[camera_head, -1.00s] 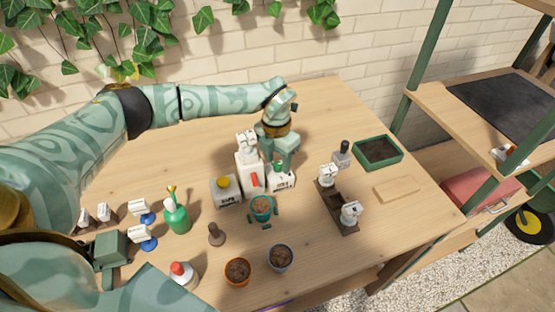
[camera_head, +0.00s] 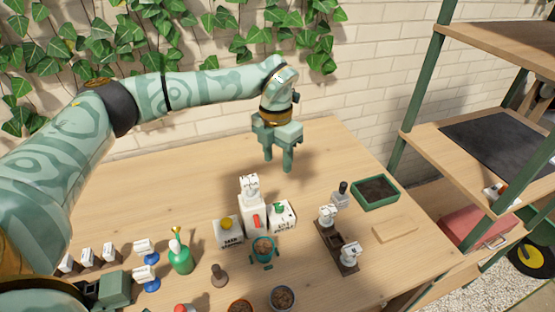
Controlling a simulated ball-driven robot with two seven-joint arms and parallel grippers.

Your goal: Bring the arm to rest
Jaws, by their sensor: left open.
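My left arm reaches in from the left across the back of the table. Its gripper (camera_head: 278,165) hangs in the air above the table's back part, fingers pointing down, open and empty. Below and in front of it stand a white container with a red mark (camera_head: 254,220), a white box with a green top (camera_head: 282,217) and a white box with a yellow knob (camera_head: 229,232). The gripper is apart from all of them. Part of my other arm shows at the lower left, but I cannot make out its fingertips.
A teal pot (camera_head: 264,248) with brown fill stands before the boxes. A green bottle (camera_head: 180,258), a dark rack (camera_head: 336,246), a green tray (camera_head: 375,192) and a terracotta pot (camera_head: 240,307) stand around. The table's back left is clear. A shelf (camera_head: 450,130) stands at right.

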